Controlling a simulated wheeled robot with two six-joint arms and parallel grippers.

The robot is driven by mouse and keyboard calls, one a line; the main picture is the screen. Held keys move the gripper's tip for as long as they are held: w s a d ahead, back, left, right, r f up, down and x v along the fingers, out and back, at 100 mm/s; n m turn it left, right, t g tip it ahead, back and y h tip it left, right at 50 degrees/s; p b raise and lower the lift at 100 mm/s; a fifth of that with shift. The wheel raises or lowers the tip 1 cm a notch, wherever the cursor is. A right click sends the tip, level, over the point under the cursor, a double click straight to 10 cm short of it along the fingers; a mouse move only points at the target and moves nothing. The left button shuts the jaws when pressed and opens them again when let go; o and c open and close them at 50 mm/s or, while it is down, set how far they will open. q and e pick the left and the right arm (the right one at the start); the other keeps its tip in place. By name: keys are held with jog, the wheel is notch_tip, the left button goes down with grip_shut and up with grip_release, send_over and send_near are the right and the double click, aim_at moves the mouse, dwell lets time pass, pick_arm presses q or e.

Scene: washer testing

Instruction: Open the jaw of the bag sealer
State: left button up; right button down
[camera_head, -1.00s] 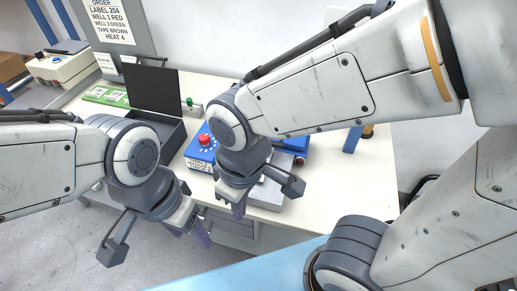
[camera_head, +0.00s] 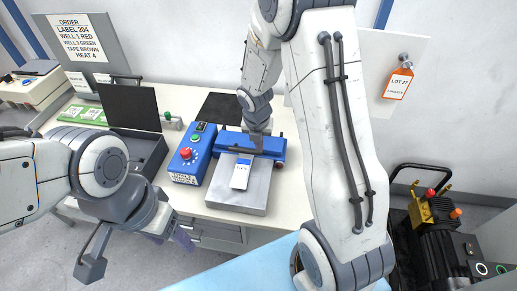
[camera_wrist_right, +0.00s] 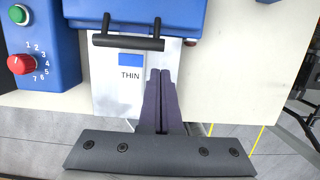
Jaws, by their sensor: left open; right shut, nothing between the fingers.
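The bag sealer has a blue jaw (camera_head: 275,147) lying across the back of its grey metal base (camera_head: 225,195). The jaw looks lowered, and a black handle bar (camera_wrist_right: 128,43) runs along its front. A white pouch marked THIN (camera_wrist_right: 105,90) lies on the base in front of the jaw; it also shows in the head view (camera_head: 241,173). My right gripper (camera_wrist_right: 160,72) is shut and empty over the sealer, its tips just short of the handle's right part in the wrist view; contact is not clear. My left gripper (camera_head: 172,230) is open, off the table's front edge.
A blue control box (camera_head: 190,156) with a red knob and green button stands left of the base. A black open-lidded box (camera_head: 147,150) and green board (camera_head: 83,115) lie further left. A black and yellow machine (camera_head: 440,225) stands right of the table.

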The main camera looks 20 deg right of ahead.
jog(key=b+x, duration=0.3)
jog(key=x, duration=0.6)
pick_arm(q)
notch_tip(320, 180, down, 3)
jog(key=shift+f, duration=0.15)
